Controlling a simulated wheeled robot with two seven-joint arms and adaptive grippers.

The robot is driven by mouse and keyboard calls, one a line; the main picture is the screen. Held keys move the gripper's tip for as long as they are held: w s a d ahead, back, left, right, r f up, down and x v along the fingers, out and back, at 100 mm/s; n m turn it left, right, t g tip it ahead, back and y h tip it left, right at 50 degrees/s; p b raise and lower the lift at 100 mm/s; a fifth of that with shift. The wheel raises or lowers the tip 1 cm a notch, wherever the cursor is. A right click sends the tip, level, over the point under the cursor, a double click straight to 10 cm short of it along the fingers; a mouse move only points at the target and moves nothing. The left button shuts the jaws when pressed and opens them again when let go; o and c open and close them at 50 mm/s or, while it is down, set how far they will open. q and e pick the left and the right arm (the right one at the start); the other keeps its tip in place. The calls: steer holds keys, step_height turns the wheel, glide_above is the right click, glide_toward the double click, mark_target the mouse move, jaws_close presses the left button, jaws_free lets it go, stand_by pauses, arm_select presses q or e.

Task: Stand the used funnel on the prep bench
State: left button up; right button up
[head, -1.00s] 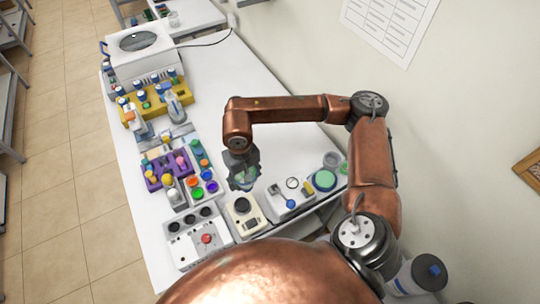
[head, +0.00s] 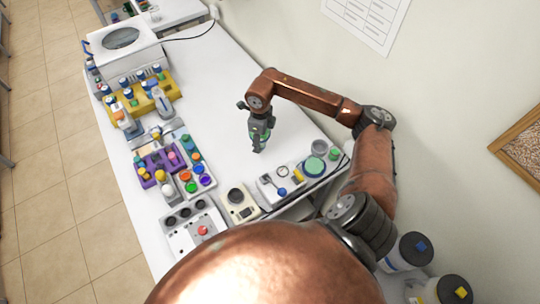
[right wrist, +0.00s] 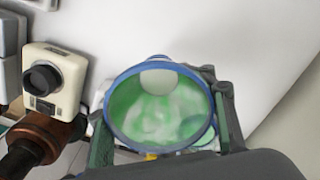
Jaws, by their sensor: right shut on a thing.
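The funnel (right wrist: 160,108) has a blue rim and a pale green inside with whitish smears. It fills the middle of the right wrist view, its wide mouth facing the camera. My right gripper (head: 258,146) is shut on it, with a green-padded finger on either side in the right wrist view. In the head view the gripper points down over bare white bench top (head: 215,95), with only a bit of green showing at its fingers. Whether the funnel touches the bench I cannot tell. My left gripper is not in view.
A cream device (head: 238,204), a white tray (head: 268,190) and a green-topped round dish (head: 314,167) stand along the near edge. A purple rack (head: 160,170), a yellow rack (head: 150,105) and a large white machine (head: 122,45) line the left side. The bench's middle is clear.

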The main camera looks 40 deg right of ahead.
steer(key=d+f+m, duration=0.1)
steer(key=d+m, duration=0.3)
steer(key=m, duration=0.1)
steer(key=m+p, duration=0.1)
glide_above(271, 157)
step_height(271, 157, down, 6)
steer(key=shift+r, duration=0.2)
steer(key=shift+w+f+p, duration=0.1)
steer(key=shift+f+p, duration=0.25)
steer(key=shift+f, duration=1.95)
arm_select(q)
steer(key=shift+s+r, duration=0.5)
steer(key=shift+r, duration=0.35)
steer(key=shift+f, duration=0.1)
arm_select(e)
steer(key=shift+f, duration=0.1)
steer(key=o, duration=1.6)
steer(key=shift+c, duration=0.2)
